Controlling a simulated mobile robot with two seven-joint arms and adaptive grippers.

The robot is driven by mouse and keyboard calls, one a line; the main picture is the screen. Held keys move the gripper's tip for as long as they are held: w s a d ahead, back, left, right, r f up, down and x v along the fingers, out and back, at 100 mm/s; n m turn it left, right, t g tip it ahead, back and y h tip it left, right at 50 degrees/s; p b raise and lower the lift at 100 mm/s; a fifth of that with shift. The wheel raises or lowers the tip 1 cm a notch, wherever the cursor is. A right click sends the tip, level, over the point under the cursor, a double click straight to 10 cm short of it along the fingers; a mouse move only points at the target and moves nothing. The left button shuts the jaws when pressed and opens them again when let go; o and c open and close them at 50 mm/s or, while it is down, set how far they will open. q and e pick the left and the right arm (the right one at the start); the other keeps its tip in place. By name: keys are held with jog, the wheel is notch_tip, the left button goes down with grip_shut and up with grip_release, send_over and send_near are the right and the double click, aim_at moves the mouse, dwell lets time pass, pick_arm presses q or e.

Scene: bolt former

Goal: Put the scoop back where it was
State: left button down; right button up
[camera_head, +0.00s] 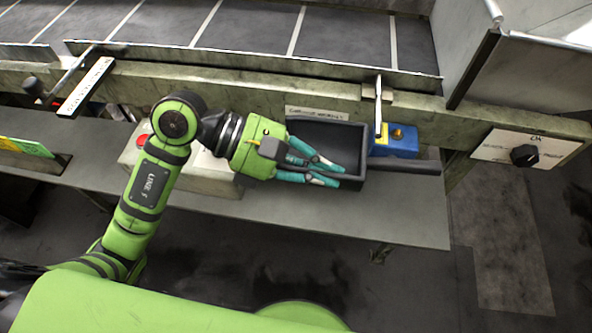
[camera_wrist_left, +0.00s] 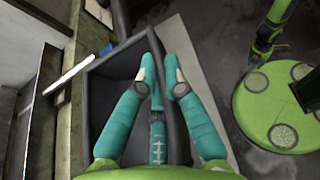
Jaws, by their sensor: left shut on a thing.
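The scoop (camera_head: 328,138) looks like a dark grey open box with a flat bar (camera_head: 408,167) reaching out to its right. It sits on the grey shelf below the machine's rail, and its inside looks empty. My left gripper (camera_head: 338,176) reaches in from the left, at the scoop's near side. In the left wrist view, the teal fingers (camera_wrist_left: 161,72) straddle the scoop's near wall (camera_wrist_left: 174,140), one inside and one outside, and are shut on it. The scoop (camera_wrist_left: 121,65) also shows there under the fingers.
A blue box (camera_head: 394,142) with a yellow top stands behind the bar. A pale box with a red button (camera_head: 143,140) stands left, under my arm. A knob panel (camera_head: 525,152) is at the right. The grey shelf (camera_head: 400,212) is clear in front.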

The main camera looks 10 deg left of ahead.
pick_arm(q)
jog(key=shift+w+a+f, duration=0.2)
jog(key=shift+w+f, duration=0.05)
jog(key=shift+f, duration=0.25)
jog(key=shift+w+a+f, duration=0.2)
jog(key=shift+w+f, duration=0.05)
jog(key=shift+f, duration=0.2)
jog(key=f, duration=0.2)
jog(key=f+p, duration=0.1)
jog(key=f, duration=0.4)
jog(key=shift+s+d+f+p, duration=0.25)
jog(key=shift+f+p, duration=0.1)
jog(key=shift+p, duration=0.05)
jog(key=shift+f, duration=0.15)
jog(key=shift+f+b, duration=0.2)
jog(key=shift+b, duration=0.1)
jog(key=c, duration=1.3)
grip_release()
jog(key=shift+c, duration=0.2)
jog(key=shift+r, duration=0.1)
pick_arm(e)
jog(key=shift+s+d+r, duration=0.25)
jog(key=shift+d+r, duration=0.2)
jog(key=shift+r, duration=0.2)
jog(key=shift+s+d, duration=0.1)
jog(key=shift+d, duration=0.15)
